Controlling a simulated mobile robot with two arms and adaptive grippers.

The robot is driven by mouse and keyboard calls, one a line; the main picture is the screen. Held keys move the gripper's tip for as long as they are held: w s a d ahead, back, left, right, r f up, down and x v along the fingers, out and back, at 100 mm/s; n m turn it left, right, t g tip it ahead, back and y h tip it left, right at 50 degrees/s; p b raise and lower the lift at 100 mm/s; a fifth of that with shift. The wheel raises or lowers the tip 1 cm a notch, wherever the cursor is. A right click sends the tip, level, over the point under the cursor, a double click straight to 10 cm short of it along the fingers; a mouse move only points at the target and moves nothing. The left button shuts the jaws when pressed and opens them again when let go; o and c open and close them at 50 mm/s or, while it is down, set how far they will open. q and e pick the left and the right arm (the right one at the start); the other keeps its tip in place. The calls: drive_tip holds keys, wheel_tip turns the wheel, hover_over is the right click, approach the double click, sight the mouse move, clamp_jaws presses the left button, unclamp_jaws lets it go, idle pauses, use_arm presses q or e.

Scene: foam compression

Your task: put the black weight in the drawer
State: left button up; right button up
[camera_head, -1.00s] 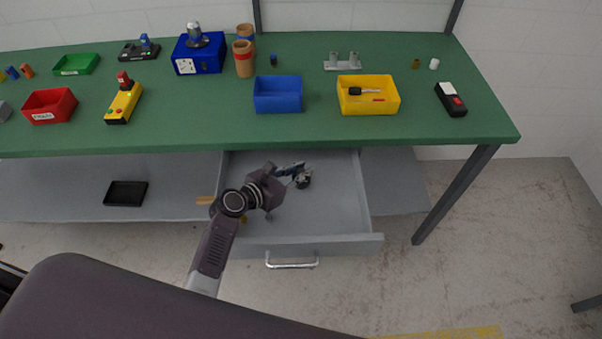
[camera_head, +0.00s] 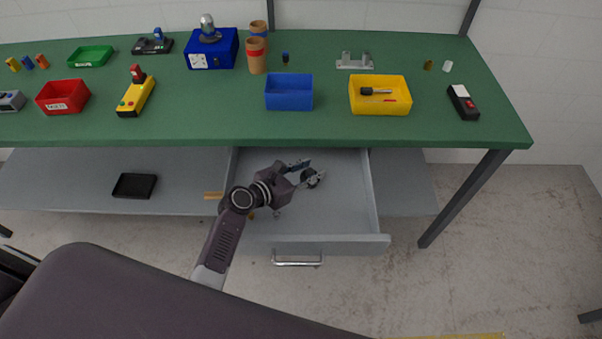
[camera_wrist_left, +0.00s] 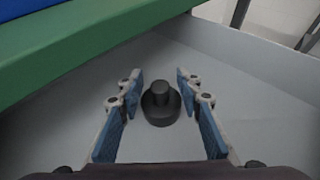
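The black weight (camera_wrist_left: 161,103), a round disc with a knob on top, stands upright on the floor of the open grey drawer (camera_head: 340,215). In the head view the weight (camera_head: 313,178) is partly hidden by my left fingers. My left gripper (camera_wrist_left: 160,90) is open, with its blue-padded fingers spread on either side of the weight. A gap shows between each finger and the weight. In the head view the left gripper (camera_head: 304,172) reaches into the drawer from the left. My right gripper is not in view.
The green table (camera_head: 210,120) overhangs the back of the drawer. It carries a blue bin (camera_head: 289,92), a yellow bin (camera_head: 380,107) and a red bin (camera_head: 63,97). A black tray (camera_head: 135,186) lies on the lower shelf. Much of the drawer floor is clear.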

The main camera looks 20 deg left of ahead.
use_arm(q)
drive_tip(key=v, duration=1.2)
